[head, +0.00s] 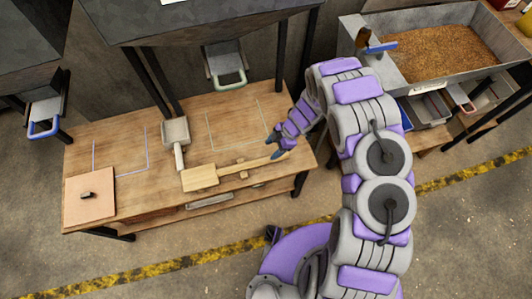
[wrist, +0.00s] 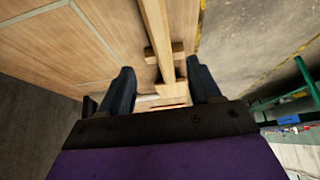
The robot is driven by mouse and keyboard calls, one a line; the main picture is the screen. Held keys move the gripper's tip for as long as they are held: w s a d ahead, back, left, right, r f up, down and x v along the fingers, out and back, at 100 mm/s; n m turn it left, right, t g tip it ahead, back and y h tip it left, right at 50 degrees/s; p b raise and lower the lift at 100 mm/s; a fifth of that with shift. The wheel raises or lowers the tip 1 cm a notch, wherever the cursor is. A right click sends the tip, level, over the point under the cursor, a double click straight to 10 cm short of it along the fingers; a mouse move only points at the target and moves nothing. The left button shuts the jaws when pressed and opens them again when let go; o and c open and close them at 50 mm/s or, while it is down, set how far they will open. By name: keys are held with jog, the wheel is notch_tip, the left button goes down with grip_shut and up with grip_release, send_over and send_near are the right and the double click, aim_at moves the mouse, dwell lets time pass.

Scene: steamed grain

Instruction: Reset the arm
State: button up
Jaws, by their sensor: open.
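My arm reaches from my body over the right part of a wooden table (head: 140,205). My gripper (head: 277,146) is at the arm's end, low over the table's right side. It is open, with its two dark fingers apart in the wrist view (wrist: 163,88). A wooden paddle (head: 200,178) lies on the table, its handle running right towards my gripper. In the wrist view the wooden handle (wrist: 154,28) runs down between the fingers. Neither finger appears to press on it. I cannot tell the exact height of the fingers over the handle.
A grey scoop (head: 175,132) and a square board with a dark knob (head: 90,207) lie further left. A metal bin of grain (head: 440,50) stands at the upper right. A dark raised surface (head: 200,22) overhangs the table's back. Floor in front is clear.

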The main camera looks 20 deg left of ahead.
jog(key=p+v, duration=0.1)
jog(key=v, duration=0.7)
jog(key=shift+a, duration=0.1)
